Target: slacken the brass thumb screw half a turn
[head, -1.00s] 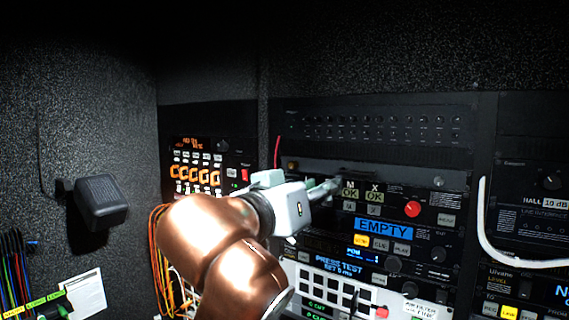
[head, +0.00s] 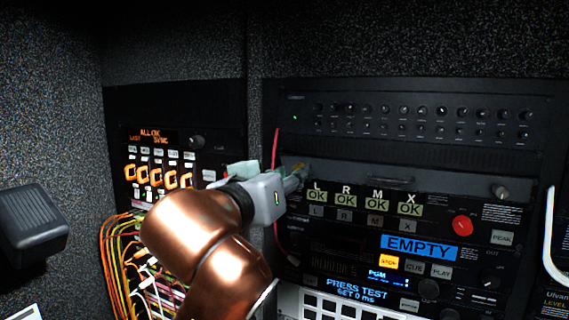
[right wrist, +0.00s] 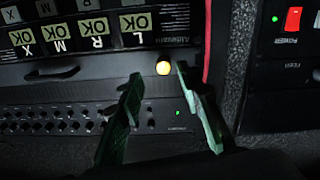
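The brass thumb screw (right wrist: 163,68) shows in the right wrist view as a bright yellow round head at the end of the dark panel strip. My right gripper (right wrist: 159,72) is open, with one finger on each side of the screw in the picture and a gap beside each fingertip. How deep the screw sits between the fingers I cannot tell. In the head view my right gripper (head: 299,177) reaches in from the left, its tips at the panel's left end; a bit of brass (head: 298,167) shows just above them. My left gripper is not in view.
A red cable (head: 275,150) hangs close to the left of my fingertips. The OK display row (head: 363,202) and a red knob (head: 462,225) lie to the right. Orange cables (head: 122,265) hang at the lower left, and a black box (head: 32,220) is on the left wall.

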